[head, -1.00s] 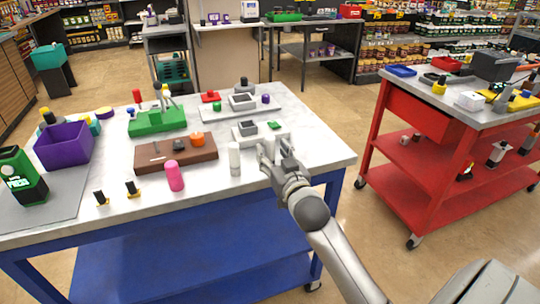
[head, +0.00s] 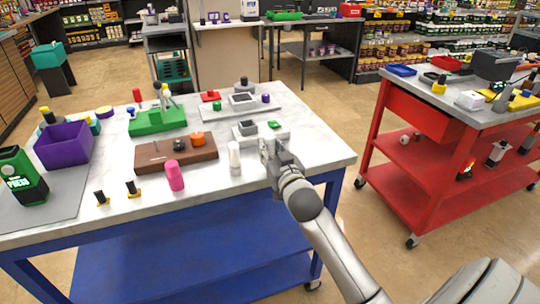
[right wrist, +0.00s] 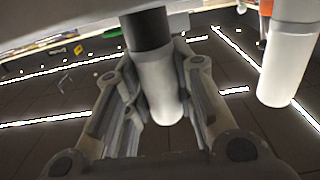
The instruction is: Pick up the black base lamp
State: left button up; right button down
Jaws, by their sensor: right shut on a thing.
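The black base lamp (right wrist: 158,85) shows in the right wrist view as a pale rounded cylinder with a black end at the top of the picture. My right gripper (right wrist: 160,110) is shut on its pale body, with one finger on each side. In the head view my right gripper (head: 269,148) is at the right part of the white table top. There the gripper hides most of the lamp, and I cannot tell whether its base touches the table. My left gripper is not in view.
A white cylinder (head: 234,155) stands just left of the gripper, and shows in the right wrist view (right wrist: 288,65). A pink cylinder (head: 174,176), a brown block (head: 150,158) and a pale plate with a grey box (head: 246,128) are nearby. The table's right corner (head: 335,158) is clear.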

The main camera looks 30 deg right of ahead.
aim_at(272, 140)
jog(key=shift+r, duration=0.6)
notch_tip(272, 140, up, 2)
jog(key=shift+s+r, duration=0.1)
jog(key=shift+r, duration=0.15)
jog(key=s+a+r+p, duration=0.5)
jog(key=s+r, duration=0.4)
jog(key=s, duration=0.3)
jog(key=shift+s+a+r, duration=0.2)
jog(key=shift+s+a, duration=0.05)
jog(key=shift+a, duration=0.25)
